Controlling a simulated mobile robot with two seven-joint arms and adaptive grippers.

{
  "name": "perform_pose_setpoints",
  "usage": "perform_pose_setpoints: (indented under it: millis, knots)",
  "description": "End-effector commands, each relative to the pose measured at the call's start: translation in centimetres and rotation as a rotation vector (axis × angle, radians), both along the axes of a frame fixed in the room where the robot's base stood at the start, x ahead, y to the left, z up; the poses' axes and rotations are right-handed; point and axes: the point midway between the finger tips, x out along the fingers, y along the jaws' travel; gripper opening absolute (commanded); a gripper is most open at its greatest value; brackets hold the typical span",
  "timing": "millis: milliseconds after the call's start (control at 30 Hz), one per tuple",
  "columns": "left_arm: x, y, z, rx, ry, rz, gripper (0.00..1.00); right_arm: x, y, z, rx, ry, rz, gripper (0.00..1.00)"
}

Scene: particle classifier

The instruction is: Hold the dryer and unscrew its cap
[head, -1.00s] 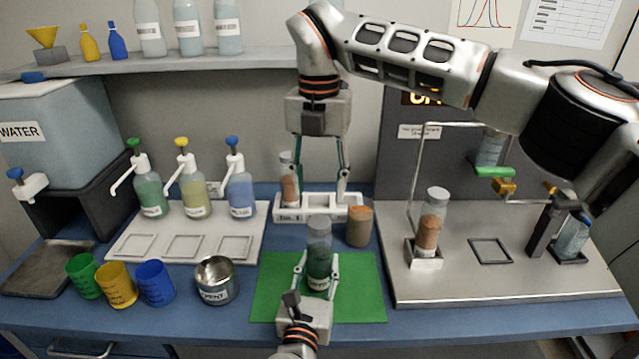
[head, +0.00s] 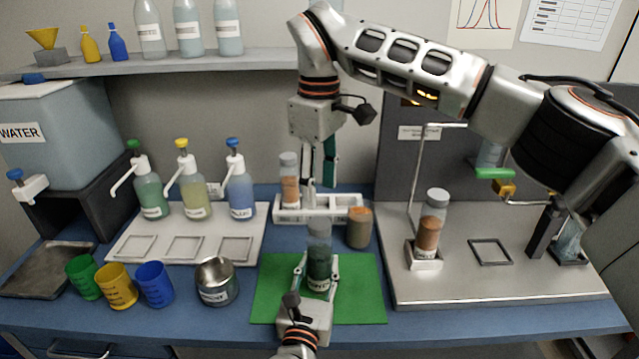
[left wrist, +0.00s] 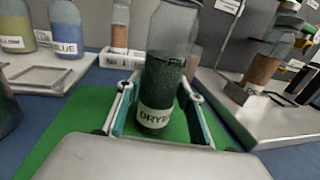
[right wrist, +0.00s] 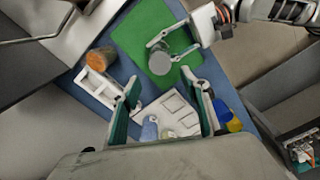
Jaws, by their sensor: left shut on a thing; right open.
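The dryer (head: 319,262) is a clear upright bottle with dark green contents and a white label, standing on the green mat (head: 358,300). Its grey cap (head: 319,226) is on top. My left gripper (head: 319,284) is shut on the dryer's lower body; the left wrist view shows a finger on each side of the bottle (left wrist: 160,90). My right gripper (head: 320,184) points down above and behind the cap, apart from it. In the right wrist view it is open (right wrist: 160,80) and empty, and the round cap (right wrist: 159,63) appears between and beyond its fingertips.
A white rack (head: 334,211) with a brown-filled bottle (head: 289,180) stands behind the dryer. A brown jar (head: 359,228) is close on the right. A metal solvent cup (head: 216,281) is left of the mat. A metal platform (head: 470,285) with another bottle (head: 431,222) lies right.

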Motion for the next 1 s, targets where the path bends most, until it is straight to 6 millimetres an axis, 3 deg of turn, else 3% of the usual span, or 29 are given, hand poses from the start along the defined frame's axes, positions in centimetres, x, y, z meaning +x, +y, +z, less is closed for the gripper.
perform_pose_setpoints:
  millis: [200, 367, 800, 1000]
  knots:
    - [0.0, 0.0, 0.0, 0.0, 0.001, 0.0, 0.0, 0.0, 0.0, 0.0, 0.001, 0.001, -0.228, 0.46]
    - [0.0, 0.0, 0.0, 0.0, 0.001, 0.0, 0.0, 0.0, 0.0, -0.4, 0.001, 0.002, -0.285, 0.46]
    - [0.0, 0.0, 0.0, 0.0, 0.0, 0.0, 0.0, -0.1, 0.0, -6.2, 0.001, 0.003, -0.287, 0.46]
    - [0.0, 0.0, 0.0, 0.0, 0.0, 0.0, 0.0, 0.0, 0.0, -7.7, 0.001, 0.002, -0.287, 0.46]
